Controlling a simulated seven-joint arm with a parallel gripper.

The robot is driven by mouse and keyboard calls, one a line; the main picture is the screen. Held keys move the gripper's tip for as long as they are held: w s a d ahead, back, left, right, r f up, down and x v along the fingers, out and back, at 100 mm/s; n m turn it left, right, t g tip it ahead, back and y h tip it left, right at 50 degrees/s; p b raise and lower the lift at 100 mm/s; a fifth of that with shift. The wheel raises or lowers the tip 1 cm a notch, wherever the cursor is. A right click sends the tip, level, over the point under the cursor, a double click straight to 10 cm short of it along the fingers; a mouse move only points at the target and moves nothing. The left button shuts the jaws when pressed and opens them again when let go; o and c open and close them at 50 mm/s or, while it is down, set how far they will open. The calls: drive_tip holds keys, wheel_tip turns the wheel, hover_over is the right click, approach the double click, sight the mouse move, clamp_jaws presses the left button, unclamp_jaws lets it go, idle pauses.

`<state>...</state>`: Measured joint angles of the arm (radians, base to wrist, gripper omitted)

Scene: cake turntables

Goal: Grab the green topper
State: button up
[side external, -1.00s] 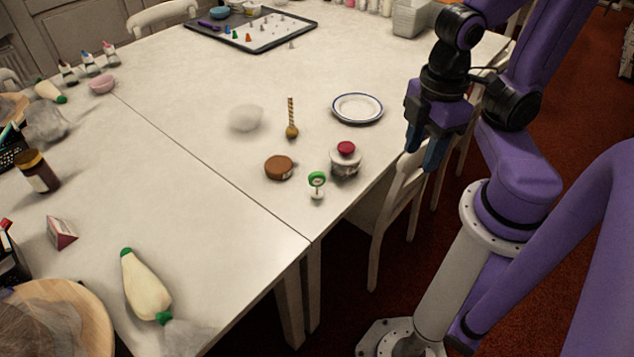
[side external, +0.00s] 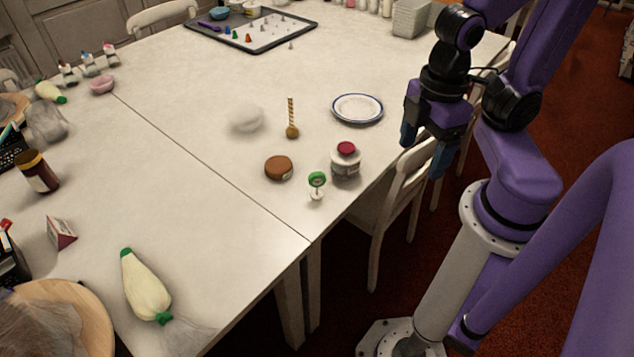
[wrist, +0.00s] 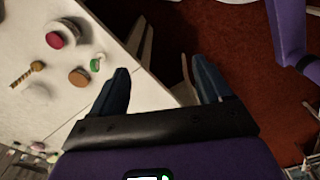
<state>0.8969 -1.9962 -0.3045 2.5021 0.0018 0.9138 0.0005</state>
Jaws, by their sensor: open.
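The green topper (side external: 317,179) is a small round green piece with a pale centre on a white base. It stands near the table's front corner in the side view, and it shows as a small green and white shape in the wrist view (wrist: 96,63). My gripper (side external: 422,160) is open and empty, off the table's right edge, to the right of the topper and apart from it. In the wrist view its two blue fingers (wrist: 160,75) are spread, with the floor and a chair between them.
A jar with a red top (side external: 345,160) stands just right of the topper, and a brown round tin (side external: 279,168) to its left. A honey dipper (side external: 291,120), a blue-rimmed plate (side external: 357,108) and a chair (side external: 400,185) are close by.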

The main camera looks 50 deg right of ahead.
drive_tip(key=shift+f, duration=0.1)
drive_tip(key=n+t+h, duration=0.9)
drive_tip(key=n+t, duration=0.2)
drive_tip(key=n, duration=0.3)
approach(318, 181)
drive_tip(key=x, duration=0.6)
drive_tip(key=shift+w+d+f, duration=0.15)
drive_tip(key=shift+w+d, duration=0.1)
drive_tip(key=shift+x, duration=3.05)
drive_tip(key=shift+a, duration=0.1)
drive_tip(key=c, duration=1.1)
